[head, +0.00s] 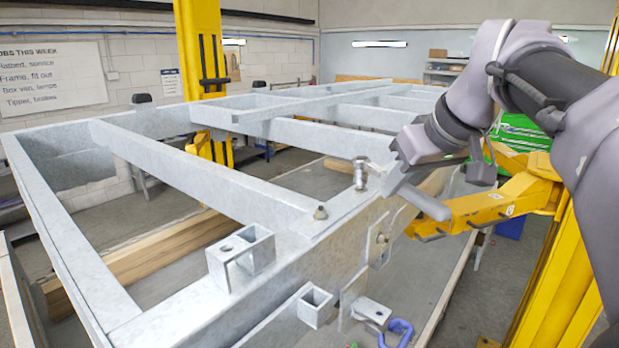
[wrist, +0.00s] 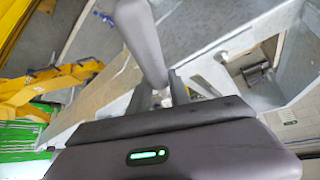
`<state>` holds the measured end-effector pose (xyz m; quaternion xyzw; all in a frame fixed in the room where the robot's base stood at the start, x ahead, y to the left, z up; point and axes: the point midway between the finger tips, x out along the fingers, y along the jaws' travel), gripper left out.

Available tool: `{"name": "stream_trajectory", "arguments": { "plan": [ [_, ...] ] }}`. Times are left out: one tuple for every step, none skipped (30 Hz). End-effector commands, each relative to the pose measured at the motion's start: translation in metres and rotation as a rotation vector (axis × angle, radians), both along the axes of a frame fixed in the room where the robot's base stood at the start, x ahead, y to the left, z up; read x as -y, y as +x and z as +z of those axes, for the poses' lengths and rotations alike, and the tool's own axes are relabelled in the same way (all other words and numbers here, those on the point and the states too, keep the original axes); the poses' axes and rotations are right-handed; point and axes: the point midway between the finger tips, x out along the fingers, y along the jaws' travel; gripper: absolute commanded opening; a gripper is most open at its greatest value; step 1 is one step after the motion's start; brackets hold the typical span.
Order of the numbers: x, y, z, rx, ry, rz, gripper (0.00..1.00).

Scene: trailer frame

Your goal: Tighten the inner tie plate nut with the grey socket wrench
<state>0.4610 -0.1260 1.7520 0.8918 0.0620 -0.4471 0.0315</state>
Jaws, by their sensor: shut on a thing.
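My gripper (head: 392,174) is at the right of the frame's near rail, shut on the grey socket wrench. The wrench's grey handle (head: 425,202) sticks out toward the lower right, and it also shows in the wrist view (wrist: 142,45). A shiny metal socket-like piece (head: 360,174) stands upright at the rail top beside the gripper. I cannot tell whether it is seated on a nut. Another nut with a washer (head: 320,212) sits bare on the rail top, nearer and to the left. A plate with a bolt (head: 381,238) is on the rail's outer side.
The galvanised trailer frame (head: 190,182) fills the middle. An open bracket (head: 241,256) stands on the near rail. A square tube end (head: 314,304) and a blue shackle-like piece (head: 398,331) are lower down. A yellow lift arm (head: 480,207) reaches in under my arm from the right.

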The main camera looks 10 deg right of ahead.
Motion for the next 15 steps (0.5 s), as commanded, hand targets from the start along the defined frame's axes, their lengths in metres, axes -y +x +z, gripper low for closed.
{"name": "stream_trajectory", "arguments": {
  "plan": [
    [0.0, 0.0, -0.002, 0.001, 0.0, 0.0, 0.0],
    [0.0, 0.0, -0.003, 0.001, 0.0, 0.0, 0.0],
    [0.0, 0.0, -0.004, 0.001, 0.0, 0.0, 0.0],
    [0.0, 0.0, -0.005, 0.001, 0.0, 0.0, 0.0],
    [0.0, 0.0, -0.006, 0.001, 0.0, 0.0, 0.0],
    [0.0, 0.0, -0.007, 0.001, 0.0, 0.0, 0.0],
    [0.0, 0.0, -0.008, 0.001, 0.0, 0.0, 0.0],
    [0.0, 0.0, -0.009, 0.001, 0.0, 0.0, 0.0],
    [0.0, 0.0, -0.01, 0.001, 0.0, 0.0, 0.0],
    [0.0, 0.0, -0.011, 0.001, 0.0, 0.0, 0.0],
    [0.0, 0.0, -0.012, 0.001, 0.0, 0.0, 0.0],
    [0.0, 0.0, -0.013, 0.001, 0.0, 0.0, 0.0],
    [0.0, 0.0, -0.013, 0.001, 0.0, 0.001, 0.0],
    [0.0, 0.0, -0.013, 0.001, 0.0, 0.001, 0.0],
    [0.0, 0.0, -0.013, 0.001, 0.0, 0.001, 0.0]
  ]
}}
